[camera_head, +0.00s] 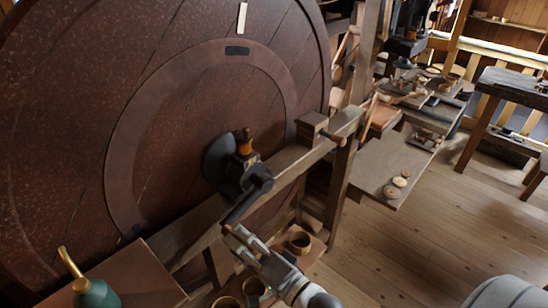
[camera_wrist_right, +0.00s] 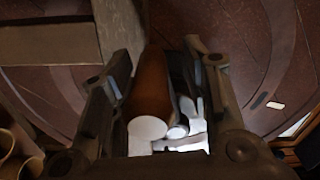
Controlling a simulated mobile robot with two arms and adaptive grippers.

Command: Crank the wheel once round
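The big dark-red wheel (camera_head: 200,110) fills the left of the head view, upright behind a wooden beam. A pale tag (camera_head: 242,17) and a dark mark (camera_head: 237,50) sit near its top. A black crank arm (camera_head: 243,205) runs from the hub down and left. My right gripper (camera_head: 236,236) is at the crank's lower end. In the right wrist view, a brown wooden handle (camera_wrist_right: 150,85) with a pale round end lies between the fingers of my right gripper (camera_wrist_right: 160,60). Gaps show between handle and fingertips, so it looks open. My left gripper is not in view.
The wooden beam (camera_head: 190,228) crosses before the wheel to a post. A green oil can (camera_head: 95,292) with a brass spout stands at lower left. Round brass-coloured containers (camera_head: 300,241) sit low near my arm. A bench (camera_head: 370,170) stands right; the floor beyond is open.

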